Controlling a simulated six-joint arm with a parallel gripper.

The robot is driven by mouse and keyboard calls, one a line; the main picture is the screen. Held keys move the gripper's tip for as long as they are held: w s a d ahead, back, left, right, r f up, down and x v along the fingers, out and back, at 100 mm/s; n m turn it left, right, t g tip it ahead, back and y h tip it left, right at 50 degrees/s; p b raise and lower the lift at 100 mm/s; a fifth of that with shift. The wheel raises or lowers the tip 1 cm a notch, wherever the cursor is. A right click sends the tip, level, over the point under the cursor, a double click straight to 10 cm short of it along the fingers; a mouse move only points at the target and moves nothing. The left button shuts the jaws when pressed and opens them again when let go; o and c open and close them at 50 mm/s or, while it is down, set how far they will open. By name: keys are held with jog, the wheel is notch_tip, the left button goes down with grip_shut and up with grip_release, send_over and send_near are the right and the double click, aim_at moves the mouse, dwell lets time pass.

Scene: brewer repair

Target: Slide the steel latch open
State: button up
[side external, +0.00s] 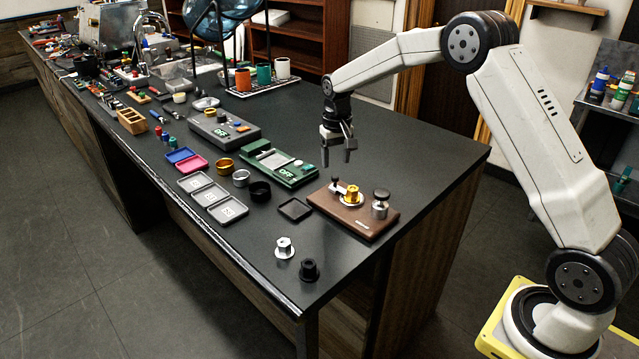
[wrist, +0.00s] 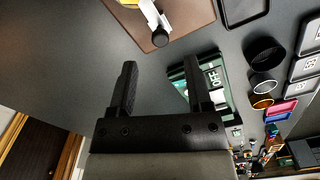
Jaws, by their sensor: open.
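The brown base board (side external: 358,221) lies near the table's right end. On it a steel latch (side external: 341,189) with a black knob (side external: 335,181) lies beside a brass part (side external: 352,194). In the wrist view the latch (wrist: 151,13), its black knob (wrist: 160,38) and part of the board (wrist: 195,15) show at the top edge; the brass part is mostly cut off. My gripper (side external: 337,160) is open and empty, above the table just behind the board and apart from the knob. Its two fingers (wrist: 160,72) point towards the board in the wrist view.
A steel weight-like piece (side external: 380,204) stands on the board's right. A green device marked OFF (side external: 280,163) lies behind left, below my right finger in the wrist view. A black tray (side external: 295,208) and cups (side external: 260,190) are to the left. The table behind the board is clear.

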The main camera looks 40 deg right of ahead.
aim_at(335, 176)
jog(key=shift+f, duration=2.4)
grip_shut()
